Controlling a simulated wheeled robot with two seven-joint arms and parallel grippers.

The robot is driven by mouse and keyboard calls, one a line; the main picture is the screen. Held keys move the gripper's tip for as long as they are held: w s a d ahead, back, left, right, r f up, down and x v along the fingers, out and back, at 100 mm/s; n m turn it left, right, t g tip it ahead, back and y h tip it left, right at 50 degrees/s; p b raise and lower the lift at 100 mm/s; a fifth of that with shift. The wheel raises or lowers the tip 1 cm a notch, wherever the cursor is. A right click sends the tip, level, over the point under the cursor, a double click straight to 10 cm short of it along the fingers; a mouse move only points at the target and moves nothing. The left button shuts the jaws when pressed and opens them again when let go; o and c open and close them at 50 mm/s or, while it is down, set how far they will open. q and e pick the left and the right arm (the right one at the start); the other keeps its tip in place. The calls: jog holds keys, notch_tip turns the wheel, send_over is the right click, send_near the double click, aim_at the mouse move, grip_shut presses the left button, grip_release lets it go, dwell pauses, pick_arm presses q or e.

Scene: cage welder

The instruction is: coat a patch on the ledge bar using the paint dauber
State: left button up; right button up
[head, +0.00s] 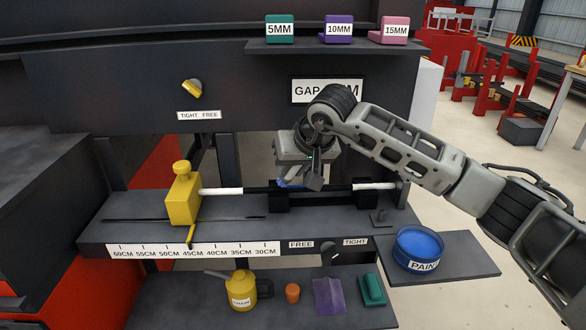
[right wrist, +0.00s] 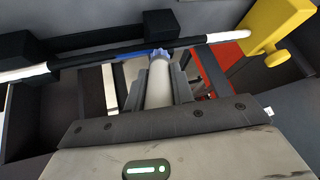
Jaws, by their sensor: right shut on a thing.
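The ledge bar (head: 222,191) is black with white end sections and lies across dark blocks on the machine's ledge; it also crosses the right wrist view (right wrist: 95,59). My right gripper (head: 314,180) is over the bar, right of its middle, and shut on the paint dauber (right wrist: 158,88). The dauber is a pale cylinder with a bluish tip, which meets or nearly meets the bar; exact contact is unclear. Blue shows along the bar beside the tip. In the head view the gripper hides most of the dauber. My left gripper is out of view.
A yellow stop (head: 183,197) stands at the bar's left end. A blue paint tub (head: 419,246) sits on the right side shelf (head: 470,258).

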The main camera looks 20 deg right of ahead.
jog(key=shift+r+p, duration=1.35)
jog(key=shift+r, duration=1.3)
jog(key=shift+r+p, duration=0.9)
jog(key=shift+r, duration=0.65)
